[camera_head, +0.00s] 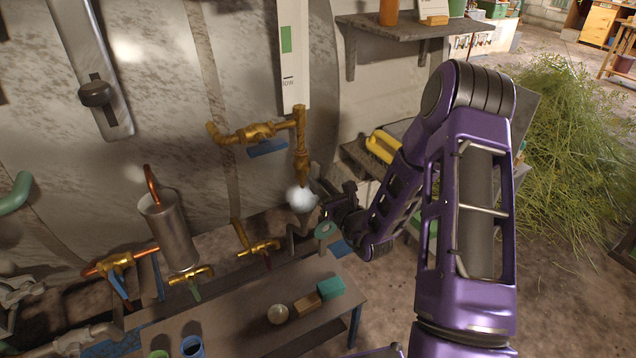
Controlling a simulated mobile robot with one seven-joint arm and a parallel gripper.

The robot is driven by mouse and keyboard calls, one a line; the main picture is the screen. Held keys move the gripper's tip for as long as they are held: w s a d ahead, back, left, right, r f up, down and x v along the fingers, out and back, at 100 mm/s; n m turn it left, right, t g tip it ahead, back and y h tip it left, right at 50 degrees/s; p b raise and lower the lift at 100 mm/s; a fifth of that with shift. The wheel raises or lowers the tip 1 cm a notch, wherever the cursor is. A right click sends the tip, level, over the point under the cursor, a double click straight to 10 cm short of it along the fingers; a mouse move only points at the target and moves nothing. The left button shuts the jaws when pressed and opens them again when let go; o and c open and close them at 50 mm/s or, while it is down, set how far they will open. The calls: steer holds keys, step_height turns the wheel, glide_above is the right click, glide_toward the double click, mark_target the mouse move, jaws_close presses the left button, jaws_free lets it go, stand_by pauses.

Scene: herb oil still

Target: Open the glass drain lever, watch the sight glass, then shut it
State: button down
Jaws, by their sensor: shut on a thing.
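The sight glass gauge (293,50) is a tall white plate on the tank wall, with a green band and a "low" mark. Below it, the brass drain cock (302,158) points down. A white puff (302,197), like steam or spray, shows at its outlet, over a small grey funnel (303,219). My gripper (322,190) is shut just right of the outlet, seemingly on the glass drain lever, which is hidden by the dark fingers. The glass tube and its liquid level cannot be made out.
A brass cock with a blue lever (266,148) sits left of the drain. Other valves (258,247) and a metal cylinder (170,230) are lower left. A bench (240,318) holds a sponge (330,288) and a wooden block (307,304). A shelf (400,24) is above right.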

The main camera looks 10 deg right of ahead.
steer(key=c, duration=0.8)
jaws_free()
steer(key=shift+c, duration=0.2)
steer(key=v, duration=1.7)
steer(key=shift+s, duration=0.2)
